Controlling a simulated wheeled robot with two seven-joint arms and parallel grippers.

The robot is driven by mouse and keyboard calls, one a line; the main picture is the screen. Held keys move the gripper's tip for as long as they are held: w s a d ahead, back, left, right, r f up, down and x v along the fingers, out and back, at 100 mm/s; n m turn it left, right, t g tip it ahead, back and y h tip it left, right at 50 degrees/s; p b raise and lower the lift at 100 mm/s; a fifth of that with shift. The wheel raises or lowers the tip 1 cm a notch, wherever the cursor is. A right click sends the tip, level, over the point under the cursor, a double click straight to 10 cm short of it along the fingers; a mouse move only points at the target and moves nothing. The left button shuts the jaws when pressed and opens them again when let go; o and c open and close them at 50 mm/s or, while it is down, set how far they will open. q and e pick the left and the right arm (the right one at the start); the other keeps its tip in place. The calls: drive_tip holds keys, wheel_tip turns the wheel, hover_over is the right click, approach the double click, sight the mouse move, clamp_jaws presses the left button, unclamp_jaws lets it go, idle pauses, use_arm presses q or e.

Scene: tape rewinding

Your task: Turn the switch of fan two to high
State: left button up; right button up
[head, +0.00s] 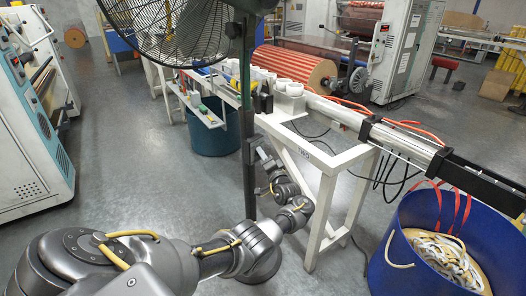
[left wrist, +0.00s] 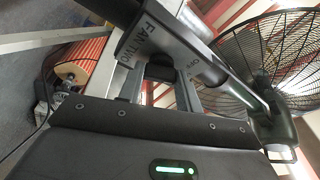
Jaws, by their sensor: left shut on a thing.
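Fan two (head: 180,25) stands at the top of the head view, its black cage on a dark pole (head: 247,130).
A white frame (head: 325,170) with a rail stands right of the pole. A blue bin (head: 485,240) with coiled material stands at the lower right. A dark teal bin (head: 212,138) stands behind the pole. Grey floor (head: 130,170) is clear at the left.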

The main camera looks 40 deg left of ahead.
drive_tip(key=s+d+f+p, duration=0.3)
drive_tip(key=s+d, duration=0.2)
drive_tip(key=s, duration=0.4)
use_arm(q)
drive_tip(key=m+h+p, duration=0.1)
drive_tip(key=m+p, duration=0.1)
drive_tip(key=m, duration=0.2)
drive_tip(key=m+g+h+p, duration=0.1)
drive_tip(key=m+p, duration=0.2)
drive_tip(key=m+g+h+p, duration=0.1)
drive_tip(key=m+h+p, duration=0.1)
drive_tip(key=m+p, duration=0.1)
drive_tip(key=shift+r+m, duration=0.4)
drive_tip(key=shift+m, duration=0.4)
use_arm(e)
drive_tip(key=s+a+r, duration=0.1)
drive_tip(key=a+r, duration=0.4)
drive_tip(key=r, duration=0.3)
drive_tip(key=shift+s+a+g, duration=0.35)
drive_tip(key=shift+s+g, duration=0.05)
use_arm(q)
drive_tip(key=shift+g, duration=0.4)
use_arm(e)
drive_tip(key=shift+d, duration=0.15)
use_arm(q)
drive_tip(key=o, duration=0.9)
drive_tip(key=shift+w, duration=0.1)
drive_tip(key=shift+o, duration=0.4)
